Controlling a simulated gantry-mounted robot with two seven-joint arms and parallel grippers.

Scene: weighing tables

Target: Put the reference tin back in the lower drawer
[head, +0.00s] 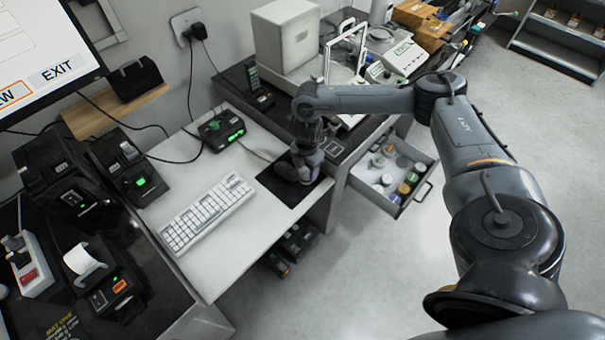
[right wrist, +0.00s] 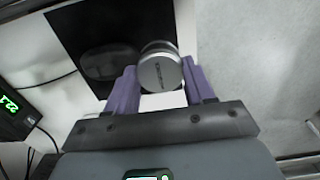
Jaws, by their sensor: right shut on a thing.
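My right gripper (head: 307,172) is over the black mat at the right end of the white desk. In the right wrist view its purple fingers (right wrist: 162,88) are shut on a round silver tin (right wrist: 161,73) with small lettering on its lid. The tin is mostly hidden behind the gripper in the head view. An open drawer (head: 374,200) sticks out under the dark-topped table, to the right of the gripper. It holds several small tins or jars with coloured lids (head: 403,188). My left gripper is out of view.
The black mat (right wrist: 75,30) bears a dark, mouse-like object (right wrist: 110,62) beside the tin. A white keyboard (head: 206,212) and a box with a green display (head: 221,128) stand on the desk. A white balance (head: 402,58) stands behind the drawer. The floor at right is clear.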

